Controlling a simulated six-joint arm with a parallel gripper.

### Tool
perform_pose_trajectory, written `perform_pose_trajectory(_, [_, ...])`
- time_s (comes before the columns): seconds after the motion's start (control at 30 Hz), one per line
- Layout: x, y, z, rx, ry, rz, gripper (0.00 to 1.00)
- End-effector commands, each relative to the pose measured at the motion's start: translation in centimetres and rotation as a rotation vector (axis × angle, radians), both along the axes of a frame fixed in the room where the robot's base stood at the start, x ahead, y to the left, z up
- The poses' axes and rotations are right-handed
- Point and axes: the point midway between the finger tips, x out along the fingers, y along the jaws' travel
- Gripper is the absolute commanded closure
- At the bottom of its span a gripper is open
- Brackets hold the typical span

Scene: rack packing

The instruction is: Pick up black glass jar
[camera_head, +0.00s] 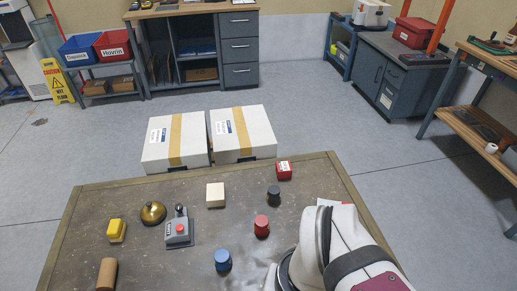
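A small black jar (273,196) stands upright on the table (150,262), right of the middle, near the far side. It has a dark body and a dark lid. It stands apart from the red jar (261,226) nearer to me and the red box (284,171) beyond it. My white arm covers the lower right of the table. My gripper is not visible.
A blue jar (222,260), cream block (215,195), grey control box (178,230), brass bell (152,213), yellow block (116,231) and brown cylinder (106,274) are spread on the table. Two white taped boxes (242,133) stand beyond its far edge.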

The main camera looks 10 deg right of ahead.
Motion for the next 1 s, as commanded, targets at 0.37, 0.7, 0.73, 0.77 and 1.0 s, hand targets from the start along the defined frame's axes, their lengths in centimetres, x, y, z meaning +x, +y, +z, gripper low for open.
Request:
perform_pose_trajectory(0.37, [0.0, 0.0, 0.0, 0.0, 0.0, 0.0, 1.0])
perform_pose_trajectory(0.7, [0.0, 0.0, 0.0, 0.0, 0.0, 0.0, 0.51])
perform_pose_trajectory(0.73, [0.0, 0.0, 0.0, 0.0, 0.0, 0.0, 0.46])
perform_pose_trajectory(0.77, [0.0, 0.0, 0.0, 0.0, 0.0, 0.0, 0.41])
perform_pose_trajectory(1.0, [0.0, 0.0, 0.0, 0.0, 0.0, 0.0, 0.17])
